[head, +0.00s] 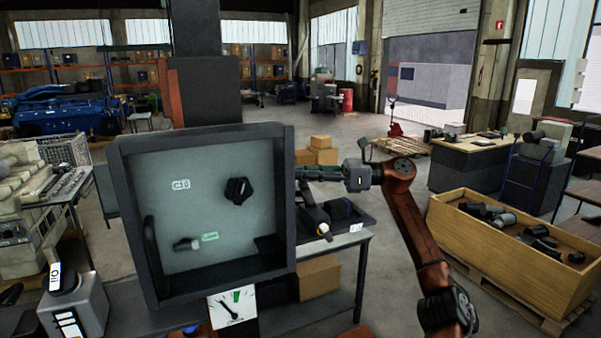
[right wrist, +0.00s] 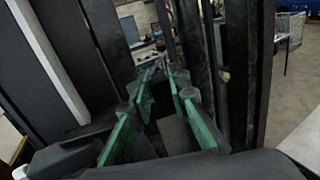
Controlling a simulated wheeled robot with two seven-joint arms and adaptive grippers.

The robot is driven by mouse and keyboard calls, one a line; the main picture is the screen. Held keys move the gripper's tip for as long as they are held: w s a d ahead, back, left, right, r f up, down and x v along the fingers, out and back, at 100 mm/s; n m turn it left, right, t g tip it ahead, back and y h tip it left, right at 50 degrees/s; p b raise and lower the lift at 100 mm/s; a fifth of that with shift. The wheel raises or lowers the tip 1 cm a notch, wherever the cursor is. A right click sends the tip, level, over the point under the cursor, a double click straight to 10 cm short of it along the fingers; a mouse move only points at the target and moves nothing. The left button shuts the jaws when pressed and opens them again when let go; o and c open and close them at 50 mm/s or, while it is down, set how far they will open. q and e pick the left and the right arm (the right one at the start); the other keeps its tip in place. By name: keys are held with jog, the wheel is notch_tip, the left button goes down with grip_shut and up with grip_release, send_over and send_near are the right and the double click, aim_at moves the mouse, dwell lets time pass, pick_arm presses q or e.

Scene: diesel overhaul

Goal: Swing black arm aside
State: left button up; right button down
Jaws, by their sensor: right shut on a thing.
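My right gripper (head: 312,173) reaches in from the right in the head view, with its fingertips at the right edge of a large dark open-fronted box (head: 285,200). A black bar with a pale yellow tip (head: 314,212) slants down just below the fingers; I cannot tell whether they touch it. In the right wrist view the green finger pads (right wrist: 160,120) stand close about a dark part, and black upright bars (right wrist: 205,60) rise beyond them. The held part is mostly hidden, and I cannot make out its shape. My left gripper is not in view.
The box has a grey back, a black knob (head: 238,191) and a dark handle (head: 154,258). A dial (head: 232,309) is below it. A dark tray (head: 350,227) rests on a table behind. A wooden crate of parts (head: 481,268) stands right.

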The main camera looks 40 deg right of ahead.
jog(key=shift+w+a+f, duration=0.1)
jog(key=shift+w+a, duration=0.2)
jog(key=shift+a, duration=0.3)
jog(key=shift+w+a, duration=0.25)
jog(key=shift+a, duration=0.3)
jog(key=shift+w+a, duration=0.1)
jog(key=shift+a, duration=0.1)
jog(key=c, duration=1.8)
grip_release()
jog(key=shift+c, duration=0.2)
jog(key=shift+d, duration=0.1)
jog(key=v, duration=1.2)
